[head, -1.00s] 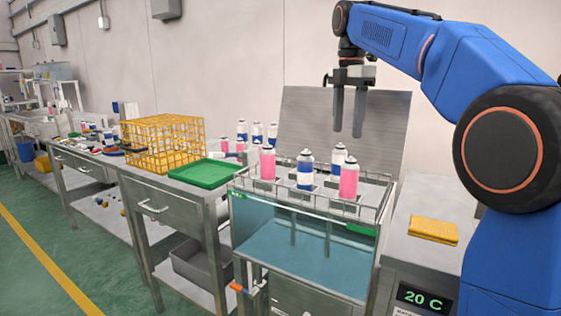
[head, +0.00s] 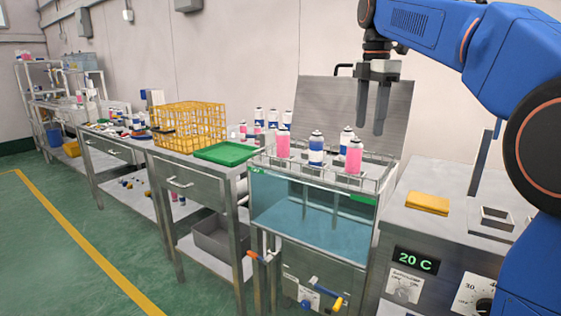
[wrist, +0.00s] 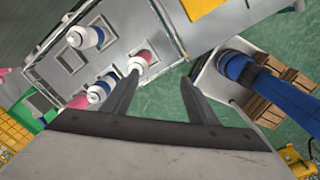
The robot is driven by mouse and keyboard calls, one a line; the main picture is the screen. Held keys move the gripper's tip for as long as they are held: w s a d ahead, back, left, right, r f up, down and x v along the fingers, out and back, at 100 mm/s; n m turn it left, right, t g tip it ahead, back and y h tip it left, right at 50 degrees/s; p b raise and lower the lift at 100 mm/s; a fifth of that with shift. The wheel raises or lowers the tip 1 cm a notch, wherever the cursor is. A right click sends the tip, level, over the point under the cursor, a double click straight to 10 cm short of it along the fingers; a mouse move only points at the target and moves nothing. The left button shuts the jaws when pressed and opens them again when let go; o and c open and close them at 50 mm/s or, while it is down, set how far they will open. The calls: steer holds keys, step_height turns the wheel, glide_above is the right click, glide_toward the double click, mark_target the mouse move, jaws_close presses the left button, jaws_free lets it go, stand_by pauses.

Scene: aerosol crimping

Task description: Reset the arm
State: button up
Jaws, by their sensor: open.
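My gripper (head: 372,108) hangs with its fingers pointing down, above and behind the right part of the water bath. The fingers are apart with nothing between them. In the wrist view my gripper (wrist: 160,98) is also open and empty. Several cans stand in the bath's rack: a pink can (head: 354,157) at the front right, another pink can (head: 283,145) at the left, and a blue and white can (head: 316,150) between them. In the wrist view a pink and white can (wrist: 140,60) shows near the left fingertip; I cannot tell the distance.
The glass-fronted water bath (head: 285,212) has a raised metal lid (head: 308,100) behind it. To the left are a green tray (head: 224,153) and a yellow wire basket (head: 180,140). A yellow cloth (head: 428,203) lies on the 20 C unit at right. Green floor is free at left.

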steer(key=s+d+f+m+t, duration=0.2)
steer(key=s+f+m, duration=0.8)
steer(key=s+f, duration=0.6)
steer(key=s+d+f+m+t, duration=0.2)
steer(key=s+d+f+m, duration=0.2)
steer(key=s+f+m, duration=0.7)
steer(key=s+f, duration=0.5)
steer(key=f, duration=0.1)
steer(key=shift+d+f+t, duration=0.2)
steer(key=shift+f+t, duration=0.05)
steer(key=shift+t, duration=0.05)
steer(key=shift+c, duration=0.7)
